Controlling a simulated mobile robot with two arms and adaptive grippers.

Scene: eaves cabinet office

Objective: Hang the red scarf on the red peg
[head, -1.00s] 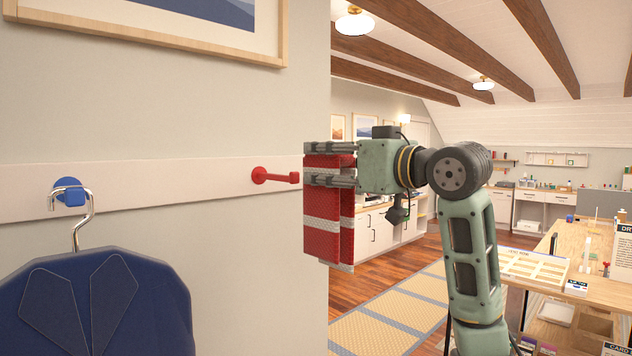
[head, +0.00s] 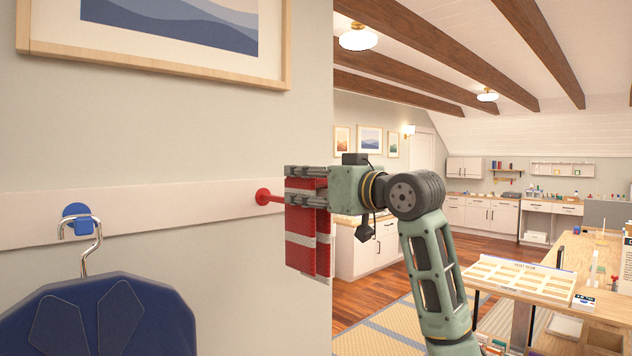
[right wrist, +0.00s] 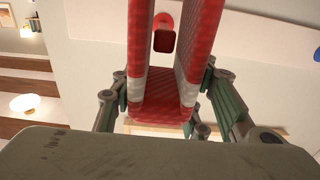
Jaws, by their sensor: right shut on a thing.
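The red scarf (head: 303,245), with pale bands, hangs folded from my right gripper (head: 305,184), whose fingers are shut on its top. The red peg (head: 265,196) sticks out from a pale rail on the wall. In the head view its outer end is hidden by the scarf and gripper. In the right wrist view the scarf (right wrist: 160,108) forms two hanging sides joined by a fold, and the peg's square end (right wrist: 164,42) shows between them. I cannot tell whether scarf and peg touch. My left gripper is not in view.
A blue peg (head: 76,221) on the same rail (head: 160,209) holds a metal hook with a dark blue garment (head: 105,320) at the lower left. A framed picture (head: 270,70) hangs above. The wall ends just right of the peg. A wooden workbench (head: 590,245) stands at the right.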

